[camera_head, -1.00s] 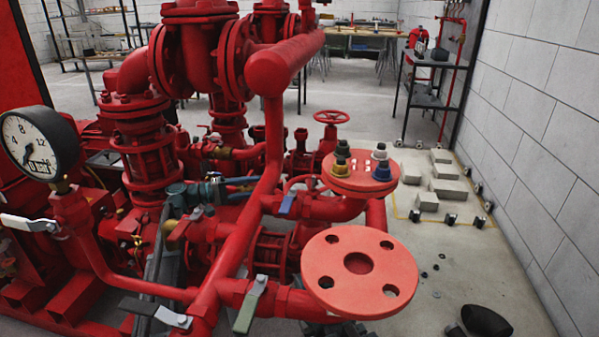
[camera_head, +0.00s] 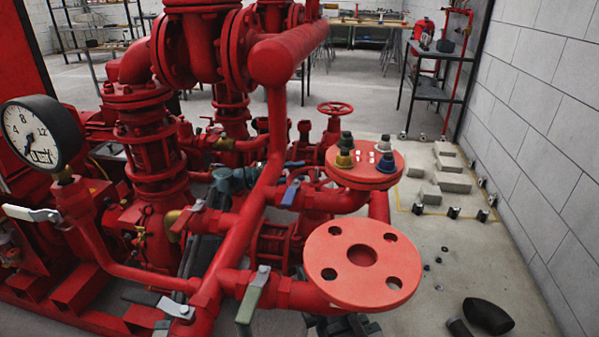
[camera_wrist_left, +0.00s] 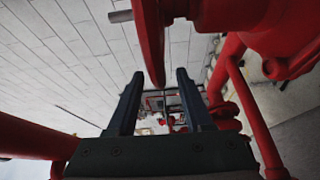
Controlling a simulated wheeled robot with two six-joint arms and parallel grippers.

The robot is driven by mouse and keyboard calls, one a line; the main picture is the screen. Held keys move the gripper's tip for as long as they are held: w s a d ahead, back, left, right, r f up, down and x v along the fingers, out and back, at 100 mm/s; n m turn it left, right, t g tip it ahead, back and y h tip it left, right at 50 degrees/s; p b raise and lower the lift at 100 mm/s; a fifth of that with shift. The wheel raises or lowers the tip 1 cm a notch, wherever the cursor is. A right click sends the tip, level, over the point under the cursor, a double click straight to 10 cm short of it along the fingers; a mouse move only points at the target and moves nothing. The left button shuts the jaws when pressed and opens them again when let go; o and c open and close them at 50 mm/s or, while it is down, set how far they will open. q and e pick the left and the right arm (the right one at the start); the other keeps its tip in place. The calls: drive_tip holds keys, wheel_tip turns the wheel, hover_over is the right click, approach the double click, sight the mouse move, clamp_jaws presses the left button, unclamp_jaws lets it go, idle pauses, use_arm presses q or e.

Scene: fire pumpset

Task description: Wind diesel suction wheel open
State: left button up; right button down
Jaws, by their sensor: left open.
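A red handwheel (camera_head: 335,108) with spokes stands on a valve behind the pipes, right of centre in the head view. I cannot tell if it is the diesel suction wheel. My left gripper (camera_head: 296,172) reaches rightward behind the red upright pipe, below and left of this wheel and apart from it. Pipes partly hide it. In the left wrist view the two dark fingers (camera_wrist_left: 158,88) stand apart with nothing held. A red disc edge (camera_wrist_left: 150,45) shows just beyond the fingers; I cannot tell if it is a wheel or flange.
Red pipes (camera_head: 262,215) crowd around my left arm. A flange with coloured nuts (camera_head: 365,165) and a large open flange (camera_head: 362,262) stand at right. A pressure gauge (camera_head: 40,135) is at left. Grey blocks (camera_head: 446,182) and a black elbow (camera_head: 488,316) lie on the floor near the wall.

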use_arm(q)
drive_tip(key=shift+x, duration=0.8)
clamp_jaws()
idle(1.0)
